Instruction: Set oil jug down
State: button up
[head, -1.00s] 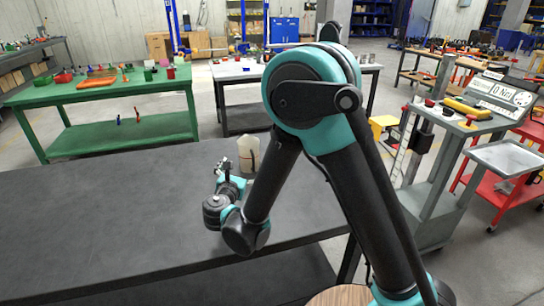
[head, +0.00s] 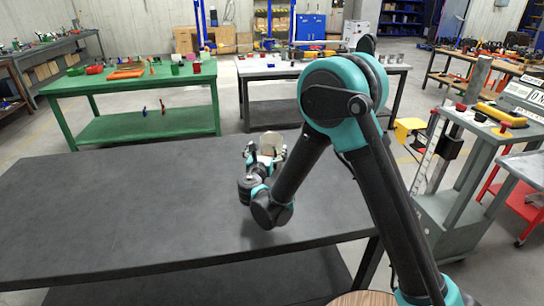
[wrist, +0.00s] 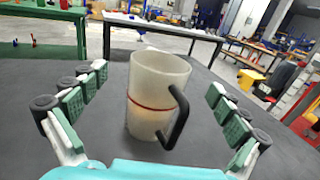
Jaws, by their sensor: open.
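The oil jug (wrist: 152,98) is a pale, translucent vessel with a red line around it and a black handle on its right in the wrist view. It stands upright on the dark grey table (head: 130,205). In the head view the jug (head: 270,144) shows partly behind my gripper (head: 265,152), near the table's far edge. In the wrist view my gripper (wrist: 147,112) is open, with one padded finger on each side of the jug and a clear gap at both sides.
The dark table is bare to the left of my arm. A green table (head: 130,84) and a white-topped table (head: 300,68) with small items stand beyond it. A grey cart (head: 440,200) with a display stands to the right.

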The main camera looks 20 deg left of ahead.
aim_at(273, 135)
jog(key=shift+w+a+f, duration=0.1)
jog(key=shift+w+a, duration=0.05)
jog(key=shift+w, duration=1.25)
jog(key=shift+w+a+f, duration=0.1)
jog(key=shift+w+a, duration=0.05)
jog(key=shift+w, duration=1.2)
jog(key=c, duration=1.9)
jog(key=shift+c, duration=0.3)
jog(key=shift+r, duration=0.1)
